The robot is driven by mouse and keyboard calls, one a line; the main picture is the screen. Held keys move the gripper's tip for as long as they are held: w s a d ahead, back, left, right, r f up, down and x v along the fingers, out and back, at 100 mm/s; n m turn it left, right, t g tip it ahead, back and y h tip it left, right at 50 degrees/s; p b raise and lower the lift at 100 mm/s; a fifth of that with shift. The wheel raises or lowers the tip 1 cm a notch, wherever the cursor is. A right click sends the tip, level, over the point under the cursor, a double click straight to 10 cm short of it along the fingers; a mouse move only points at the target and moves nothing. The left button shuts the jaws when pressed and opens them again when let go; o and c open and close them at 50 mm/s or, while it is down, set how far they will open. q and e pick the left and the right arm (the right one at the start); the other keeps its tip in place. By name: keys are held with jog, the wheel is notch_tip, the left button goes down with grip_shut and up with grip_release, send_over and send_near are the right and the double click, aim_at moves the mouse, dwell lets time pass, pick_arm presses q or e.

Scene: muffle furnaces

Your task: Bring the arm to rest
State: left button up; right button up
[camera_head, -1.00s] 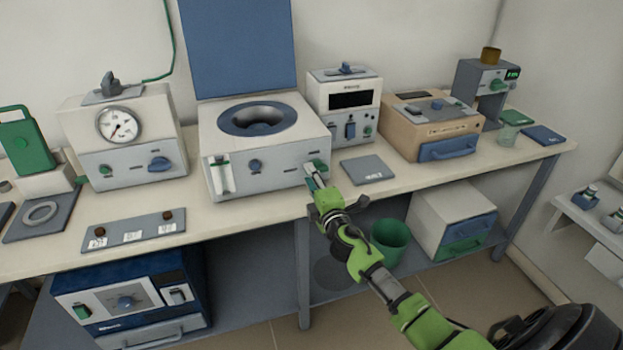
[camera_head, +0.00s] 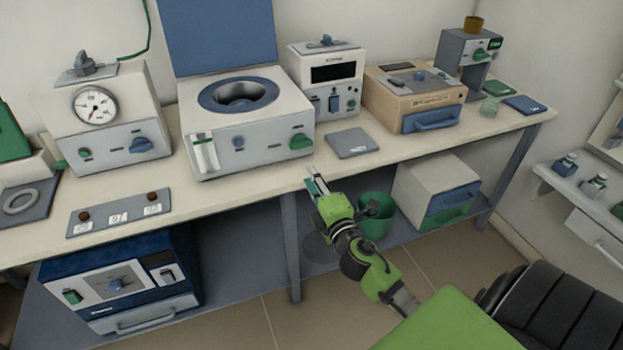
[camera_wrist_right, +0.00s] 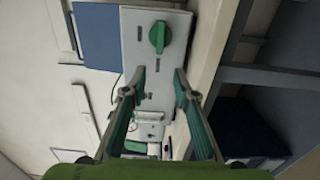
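My right arm comes in from the lower right in the head view. Its gripper (camera_head: 313,180) is at the bench's front edge, apart from the centrifuge-like device (camera_head: 240,125) with the raised blue lid and to the right of its green knob (camera_head: 301,141). In the right wrist view the gripper (camera_wrist_right: 158,85) has its two fingers spread with nothing between them. That view is turned sideways, and the green knob (camera_wrist_right: 160,36) shows beyond the fingertips. My left gripper does not show.
The bench (camera_head: 245,182) bears a gauge device (camera_head: 100,115), a grey pad (camera_head: 351,142) and a tan box (camera_head: 414,97). Beneath it are a blue furnace (camera_head: 120,283), a green bin (camera_head: 376,218) and a white cabinet (camera_head: 425,185). A wall shelf (camera_head: 575,190) is at the right.

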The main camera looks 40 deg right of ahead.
dwell(0.7)
jog(key=s+a+f+m+g+y, duration=0.1)
jog(key=s+f+m+g, duration=0.3)
jog(key=f, duration=0.8)
jog(key=s+a+f+g, duration=0.2)
jog(key=s+f, duration=0.3)
jog(key=f, duration=0.8)
jog(key=s+a+f+m+g+y, duration=0.15)
jog(key=s+f, duration=0.35)
jog(key=f, duration=0.7)
jog(key=s+a+f+m+g, duration=0.2)
jog(key=s+f, duration=0.4)
jog(key=s, duration=0.5)
jog(key=s+a+f+m+g+y, duration=0.1)
jog(key=s+a+f+m+g, duration=0.2)
jog(key=s+f, duration=0.4)
jog(key=s+a+f+m+g, duration=0.2)
jog(key=s+a+f+g, duration=0.2)
jog(key=s, duration=1.3)
notch_tip(320, 180, down, 3)
jog(key=shift+s+a+f, duration=0.1)
jog(key=shift+s+a, duration=0.1)
jog(key=shift+a, duration=0.1)
jog(key=shift+m+y, duration=0.25)
